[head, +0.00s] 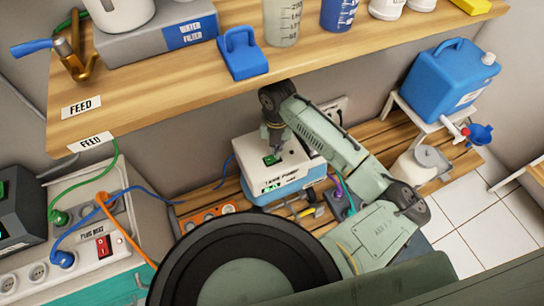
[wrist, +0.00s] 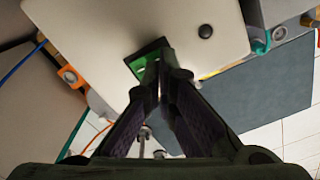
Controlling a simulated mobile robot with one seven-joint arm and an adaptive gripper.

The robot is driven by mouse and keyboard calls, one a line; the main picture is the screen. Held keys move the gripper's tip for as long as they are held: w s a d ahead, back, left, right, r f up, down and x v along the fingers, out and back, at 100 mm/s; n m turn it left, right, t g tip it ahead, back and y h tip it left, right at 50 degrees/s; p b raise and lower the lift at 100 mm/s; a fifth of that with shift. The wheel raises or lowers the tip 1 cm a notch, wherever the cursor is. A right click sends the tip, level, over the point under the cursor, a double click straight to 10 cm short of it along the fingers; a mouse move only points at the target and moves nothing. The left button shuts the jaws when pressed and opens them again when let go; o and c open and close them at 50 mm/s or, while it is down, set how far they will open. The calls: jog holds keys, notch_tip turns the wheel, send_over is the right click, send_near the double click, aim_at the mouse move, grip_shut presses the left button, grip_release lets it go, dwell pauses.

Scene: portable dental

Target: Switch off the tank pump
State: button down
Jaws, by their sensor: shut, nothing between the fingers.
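The tank pump (head: 292,182) is a white box on a blue base, labelled TANK PUMP, on the slatted wooden shelf below the upper shelf. Its switch (head: 270,160) is a green rocker in a dark frame on top. It also shows in the wrist view (wrist: 140,66), partly hidden behind my fingers. The pump's white top (wrist: 100,35) fills much of that view. My gripper (head: 270,151) is shut and empty and points down at the switch. Its fingertips (wrist: 160,62) overlap the right part of the switch. I cannot tell whether they touch it.
The upper wooden shelf (head: 160,95) overhangs behind, carrying a blue clip-like object (head: 241,55) and a water filter box (head: 165,36). A plug box (head: 98,247) with cables stands left. Valves (head: 300,207) sit before the pump. A blue jug (head: 445,75) stands right.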

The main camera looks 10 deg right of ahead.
jog(key=shift+f+b, duration=0.9)
jog(key=shift+f, duration=0.3)
dwell(0.5)
jog(key=shift+r, duration=0.15)
jog(key=shift+r+p, duration=2.5)
jog(key=shift+r, duration=0.9)
